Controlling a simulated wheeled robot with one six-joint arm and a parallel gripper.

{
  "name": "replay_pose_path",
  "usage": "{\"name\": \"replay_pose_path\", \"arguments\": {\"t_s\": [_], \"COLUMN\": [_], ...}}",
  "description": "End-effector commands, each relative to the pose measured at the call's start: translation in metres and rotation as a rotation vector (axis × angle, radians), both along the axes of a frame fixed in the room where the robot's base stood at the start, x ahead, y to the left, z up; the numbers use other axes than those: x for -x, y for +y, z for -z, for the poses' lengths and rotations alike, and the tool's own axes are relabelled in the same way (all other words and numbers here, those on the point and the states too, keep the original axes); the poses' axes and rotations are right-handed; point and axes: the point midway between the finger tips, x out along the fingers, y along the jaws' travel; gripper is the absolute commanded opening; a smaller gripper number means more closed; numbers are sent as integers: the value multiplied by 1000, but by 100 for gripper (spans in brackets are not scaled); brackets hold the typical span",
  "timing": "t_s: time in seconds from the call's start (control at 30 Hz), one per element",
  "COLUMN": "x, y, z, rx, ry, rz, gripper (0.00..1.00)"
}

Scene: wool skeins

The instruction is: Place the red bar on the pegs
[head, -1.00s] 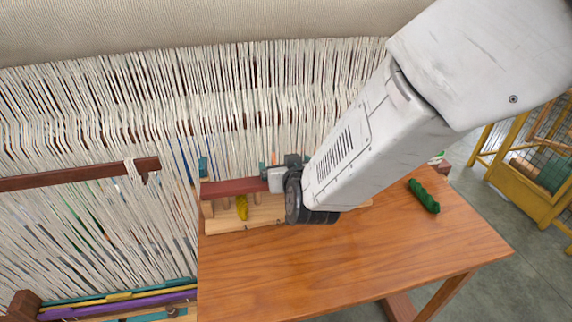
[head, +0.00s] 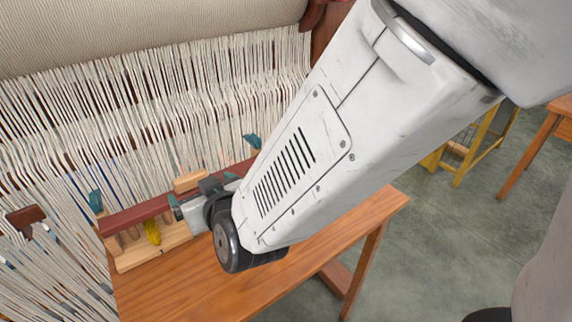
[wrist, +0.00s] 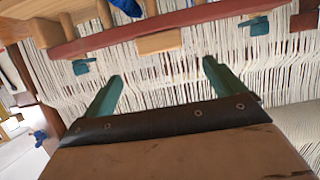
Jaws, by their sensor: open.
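The red bar (head: 135,214) lies along the tops of the pegs of the wooden rack (head: 160,250), in front of the loom. It also crosses the top of the wrist view (wrist: 180,20). My gripper (head: 203,195) is open over the rack, and my arm hides the rack's right part. In the wrist view my teal fingers (wrist: 161,70) are spread with nothing between them, and the bar is beyond their tips. I cannot tell how the bar's hidden part is seated.
The loom's pale warp threads (head: 180,90) stand close behind the rack. A small wooden block (head: 188,180) and teal pieces (head: 252,140) sit behind the bar. The wooden table (head: 180,285) is clear in front. A yellow frame (head: 470,150) stands at right.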

Motion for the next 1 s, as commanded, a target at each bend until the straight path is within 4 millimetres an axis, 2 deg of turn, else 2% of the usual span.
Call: {"name": "replay_pose_path", "arguments": {"t_s": [0.17, 0.27, 0.37, 0.47, 0.53, 0.67, 0.7, 0.8, 0.9, 1.0], "x": [-3, -12, -23, -25, -18, 13, 27, 68, 110, 142], "y": [-3, -20, -55, -107, -148, -228, -253, -310, -351, -376], "z": [-2, -9, -23, -38, -46, -59, -63, -71, -77, -82], "rx": [0, -1, 8, 36, 70, 141, 165, 222, 263, 288], "ry": [11, 67, 177, 314, 412, 598, 655, 795, 917, 1006], "rz": [1, 8, 16, 37, 62, 139, 174, 271, 369, 445], "gripper": [94, 94, 94, 94, 94, 94, 94, 94, 94, 94]}}
